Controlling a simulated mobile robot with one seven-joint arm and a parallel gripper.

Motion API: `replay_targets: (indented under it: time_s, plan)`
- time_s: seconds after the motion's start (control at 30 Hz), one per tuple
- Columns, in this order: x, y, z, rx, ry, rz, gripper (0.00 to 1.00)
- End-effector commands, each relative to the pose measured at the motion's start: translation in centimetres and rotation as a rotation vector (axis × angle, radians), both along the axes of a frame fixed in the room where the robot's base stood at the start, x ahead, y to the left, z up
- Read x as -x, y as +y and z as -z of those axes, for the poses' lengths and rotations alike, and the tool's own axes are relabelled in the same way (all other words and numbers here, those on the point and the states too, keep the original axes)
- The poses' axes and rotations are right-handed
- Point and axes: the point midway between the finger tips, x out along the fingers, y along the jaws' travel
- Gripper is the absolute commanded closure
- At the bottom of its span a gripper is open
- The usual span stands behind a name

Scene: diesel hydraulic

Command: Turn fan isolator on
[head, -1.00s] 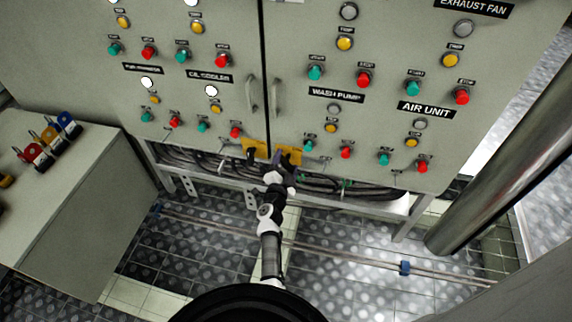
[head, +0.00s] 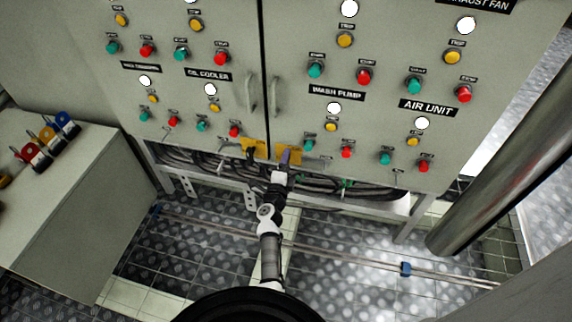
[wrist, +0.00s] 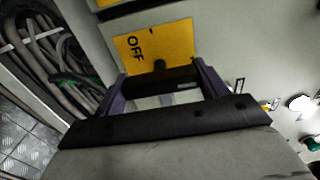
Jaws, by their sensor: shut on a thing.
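Two yellow isolator plates sit at the bottom edge of the grey cabinet in the head view, the left one (head: 254,145) and the right one (head: 294,152). My gripper (head: 285,158) is at the right plate. In the wrist view the yellow plate (wrist: 176,42) shows the word OFF. A black switch handle (wrist: 158,77) lies in front of it, between the purple fingers of my gripper, which is shut on it. The rest of the plate's lettering is hidden. The left plate has its own black handle (head: 251,152), free of my gripper.
Lit white lamps, including the wash pump lamp (head: 334,108) and air unit lamp (head: 422,123), show on the right door. Cables (head: 340,187) run below the cabinet. A metal pipe (head: 500,150) stands at right. A side cabinet (head: 80,200) holds coloured padlocks.

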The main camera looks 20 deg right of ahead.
Motion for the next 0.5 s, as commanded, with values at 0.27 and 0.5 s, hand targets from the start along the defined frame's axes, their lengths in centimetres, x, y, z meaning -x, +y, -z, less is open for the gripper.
replay_targets:
  time_s: [0.27, 0.5]
  plan:
    - [0.01, -0.03, -0.02, -0.015, -0.010, 0.001, 0.50]
    - [0.01, -0.04, -0.01, -0.016, -0.011, 0.001, 0.26]
